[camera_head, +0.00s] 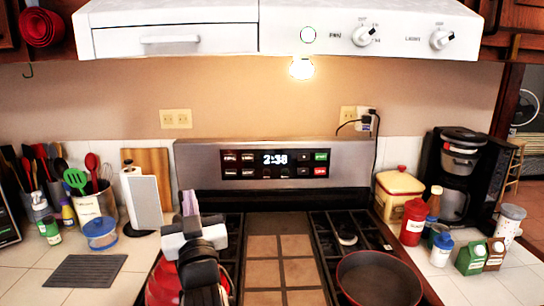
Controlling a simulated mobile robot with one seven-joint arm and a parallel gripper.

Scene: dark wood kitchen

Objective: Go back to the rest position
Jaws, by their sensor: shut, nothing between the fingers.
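My gripper (189,203) is in the head view, over the left side of the stove (279,250). Its fingers are together and point away from me, with nothing seen between them. My arm comes up from the bottom edge and partly covers a red pot or kettle (160,285) on the left burners. I cannot tell the exact height of my gripper above the stove.
A dark red-rimmed pan (378,280) sits at the stove's right front. A paper towel roll (146,201) stands left of my gripper. A coffee maker (462,175), jars and bottles crowd the right counter. The white range hood (280,27) hangs above.

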